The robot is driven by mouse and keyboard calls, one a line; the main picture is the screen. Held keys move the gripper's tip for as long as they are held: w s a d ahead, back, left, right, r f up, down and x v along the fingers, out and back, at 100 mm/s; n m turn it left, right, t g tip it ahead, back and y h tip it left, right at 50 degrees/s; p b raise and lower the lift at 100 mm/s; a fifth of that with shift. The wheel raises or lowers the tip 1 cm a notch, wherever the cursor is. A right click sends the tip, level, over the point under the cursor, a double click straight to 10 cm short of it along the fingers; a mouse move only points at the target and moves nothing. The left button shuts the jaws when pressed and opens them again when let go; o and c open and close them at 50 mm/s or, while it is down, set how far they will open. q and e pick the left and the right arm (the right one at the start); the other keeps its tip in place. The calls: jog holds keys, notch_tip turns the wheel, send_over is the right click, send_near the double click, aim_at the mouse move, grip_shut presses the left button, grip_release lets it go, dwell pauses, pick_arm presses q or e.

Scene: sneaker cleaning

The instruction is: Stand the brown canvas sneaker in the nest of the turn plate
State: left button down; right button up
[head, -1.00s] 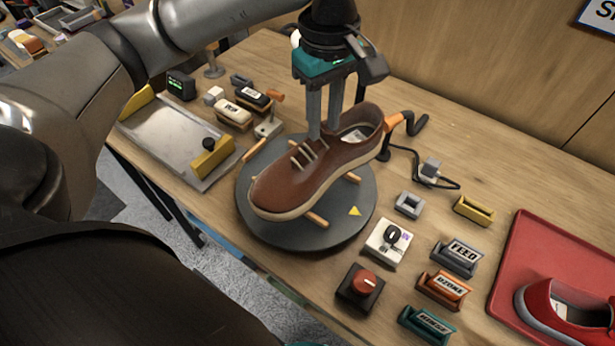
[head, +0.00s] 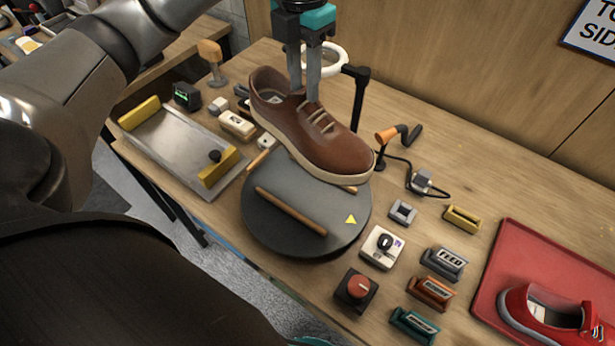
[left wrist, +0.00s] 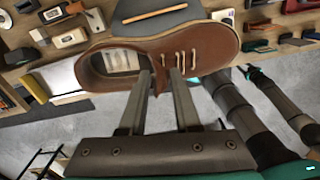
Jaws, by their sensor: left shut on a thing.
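The brown sneaker (head: 325,140) is held by my left gripper (head: 305,95) above the back part of the turn plate, its toe pointing right and a little toward the front. The gripper's fingers are shut on the shoe's upper near the opening. The left wrist view shows the brown sneaker (left wrist: 205,50) and the fingers of my left gripper (left wrist: 160,80) at its collar. The dark round turn plate (head: 270,225) has wooden bars and a yellow triangle on top. Part of the plate is hidden behind the shoe.
A metal tray (head: 180,145) with yellow end blocks lies at the left. A switch box (head: 381,248), a red knob box (head: 356,290) and several labelled holders stand at the right. A red tray (head: 490,285) holds a red shoe (head: 545,318). A crank (head: 400,135) stands behind the plate.

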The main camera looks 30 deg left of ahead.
aim_at(302, 113)
pick_arm(q)
jog(key=shift+a+r+n, duration=0.2)
jog(key=shift+r+n, duration=0.1)
jog(key=shift+n, duration=0.4)
jog(key=shift+f, duration=0.3)
notch_tip(302, 113, down, 19)
jog(key=shift+f, duration=0.15)
jog(key=c, duration=0.6)
grip_release()
notch_tip(302, 113, up, 12)
jog(key=shift+a, duration=0.1)
